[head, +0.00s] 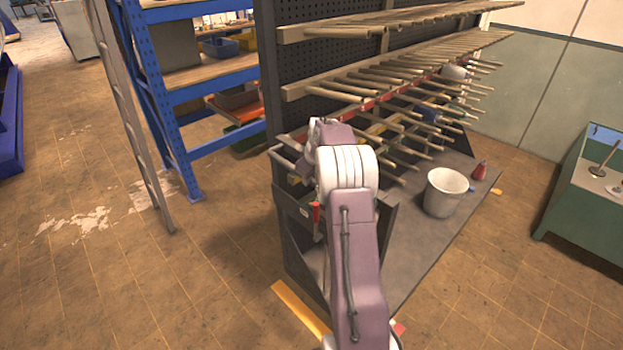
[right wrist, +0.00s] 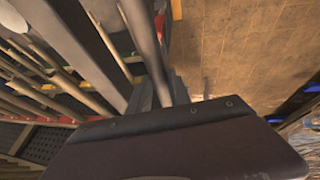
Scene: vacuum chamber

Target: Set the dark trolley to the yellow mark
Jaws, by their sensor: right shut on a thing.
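The dark trolley (head: 296,235) is a tall rack with a dark perforated back, rows of pale rods and a grey base deck. A yellow mark (head: 300,308) lies on the floor along the trolley's near end. A smaller yellow patch (head: 497,192) shows by its far right corner. My right gripper (head: 300,158) is at the trolley's near end, mostly hidden by my own wrist. In the right wrist view my right gripper (right wrist: 165,92) is shut on the trolley's grey handle bar (right wrist: 143,35). My left gripper is in neither view.
A ladder (head: 130,110) and blue shelving (head: 160,90) stand left. A green bench (head: 580,205) is at right. Floor at lower left is clear.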

